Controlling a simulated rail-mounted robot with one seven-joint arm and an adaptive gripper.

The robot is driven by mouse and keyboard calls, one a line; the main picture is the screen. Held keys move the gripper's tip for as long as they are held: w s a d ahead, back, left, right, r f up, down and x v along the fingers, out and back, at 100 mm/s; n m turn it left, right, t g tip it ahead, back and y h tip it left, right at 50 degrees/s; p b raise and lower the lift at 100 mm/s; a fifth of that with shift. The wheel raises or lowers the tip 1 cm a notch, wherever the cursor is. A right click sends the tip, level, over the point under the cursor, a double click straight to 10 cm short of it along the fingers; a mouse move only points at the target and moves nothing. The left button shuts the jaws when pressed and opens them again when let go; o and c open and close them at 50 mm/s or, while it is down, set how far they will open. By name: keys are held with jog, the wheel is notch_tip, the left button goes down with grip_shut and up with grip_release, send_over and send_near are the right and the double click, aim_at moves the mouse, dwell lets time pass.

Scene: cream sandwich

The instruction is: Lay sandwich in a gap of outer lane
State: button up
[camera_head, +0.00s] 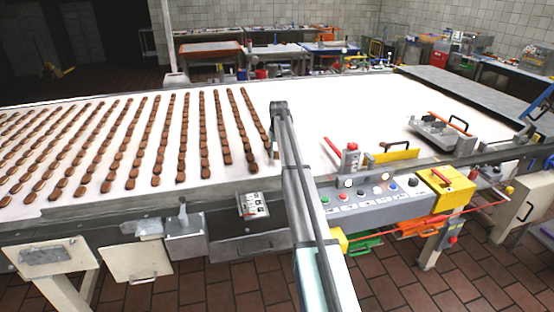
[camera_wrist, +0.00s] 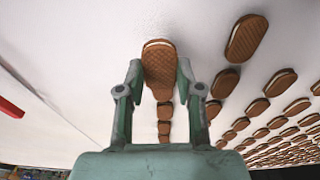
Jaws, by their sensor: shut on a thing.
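The sandwich (camera_wrist: 159,62) is a brown, oval, ridged biscuit sandwich in the wrist view. My gripper (camera_wrist: 160,82) is shut on it, with one finger on each long side. Several like sandwiches (camera_wrist: 164,128) lie in a line just behind it, partly hidden by the gripper. This line is the outermost lane on the left in the wrist view. In the head view the rightmost lane (camera_head: 249,110) runs towards my arm, which hides my gripper there. I cannot tell whether the held sandwich touches the belt.
A control panel (camera_head: 368,198), a yellow box (camera_head: 446,188) and a grey tray (camera_head: 437,134) with an orange handle stand along the right front edge.

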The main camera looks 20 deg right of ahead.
aim_at(277, 155)
jog(key=shift+f+p, duration=0.55)
jog(key=shift+f, duration=1.55)
jog(key=shift+f, duration=0.15)
jog(key=o, duration=0.8)
jog(key=r+b, duration=0.1)
jog(key=r, duration=0.3)
jog(key=s+r+b, duration=0.1)
jog(key=r, duration=0.3)
jog(key=r+b, duration=0.1)
jog(key=r, duration=0.3)
jog(key=shift+s+a+r, duration=0.1)
jog(key=shift+s+a, duration=0.1)
jog(key=shift+s, duration=0.2)
